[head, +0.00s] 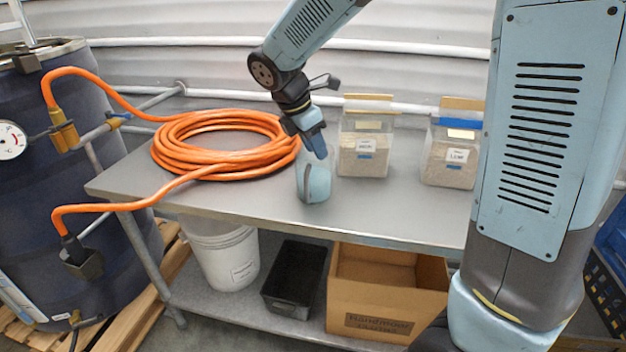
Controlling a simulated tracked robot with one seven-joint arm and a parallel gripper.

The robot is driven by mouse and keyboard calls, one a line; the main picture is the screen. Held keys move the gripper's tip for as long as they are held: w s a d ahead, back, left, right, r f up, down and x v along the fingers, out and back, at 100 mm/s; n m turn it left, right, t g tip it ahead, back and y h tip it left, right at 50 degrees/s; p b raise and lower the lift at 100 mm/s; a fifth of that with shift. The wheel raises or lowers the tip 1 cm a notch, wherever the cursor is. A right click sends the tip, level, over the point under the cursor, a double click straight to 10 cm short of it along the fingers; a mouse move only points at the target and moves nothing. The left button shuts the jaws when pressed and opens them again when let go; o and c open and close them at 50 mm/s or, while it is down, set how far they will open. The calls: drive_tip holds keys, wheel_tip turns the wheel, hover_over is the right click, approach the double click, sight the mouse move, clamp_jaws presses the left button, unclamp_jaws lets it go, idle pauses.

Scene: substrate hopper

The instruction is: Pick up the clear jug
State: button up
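The clear jug (315,188) stands upright on the grey metal table (400,215), near its front edge. It looks pale blue in its lower part, with a dark curved strip that may be its handle. My gripper (319,150) reaches down from above, and its blue fingers overlap the top of the jug in the picture. I cannot tell whether they touch it, or whether they are open or shut. The jug's upper rim is partly hidden behind the gripper.
A coiled orange hose (225,165) lies close to the left of the jug. Two clear bins with pale contents (365,165) (450,172) stand to its right. A dark drum (60,200) stands at the left. The lower shelf holds a white bucket (225,258), a black tray (293,300) and a cardboard box (375,310).

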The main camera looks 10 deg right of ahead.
sight(312, 177)
drive_tip(key=shift+x, duration=2.8)
drive_tip(key=shift+w, duration=0.15)
clamp_jaws()
